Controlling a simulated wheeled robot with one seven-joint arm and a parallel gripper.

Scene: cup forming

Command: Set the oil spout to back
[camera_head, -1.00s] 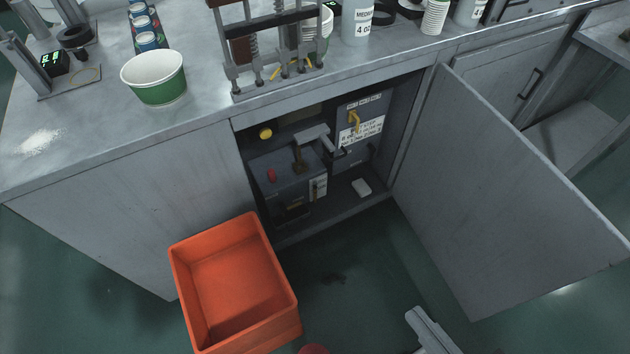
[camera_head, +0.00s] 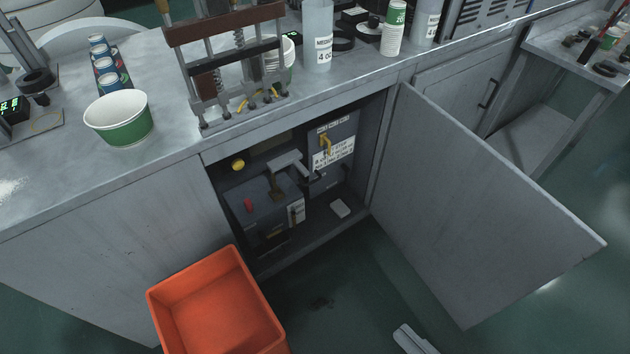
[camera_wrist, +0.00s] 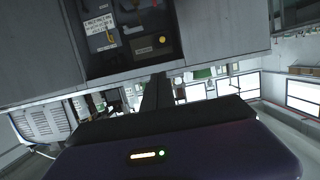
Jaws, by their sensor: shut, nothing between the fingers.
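The open cabinet under the counter holds a dark box unit (camera_head: 265,205) with a red knob on top.
The cabinet door (camera_head: 480,210) stands wide open on the right. An orange crate (camera_head: 172,305) stands on the floor at front left. A yellow handle (camera_head: 326,143) is on the labelled grey box behind. The counter above carries a green-white cup (camera_head: 119,118) and a press frame (camera_head: 228,60).

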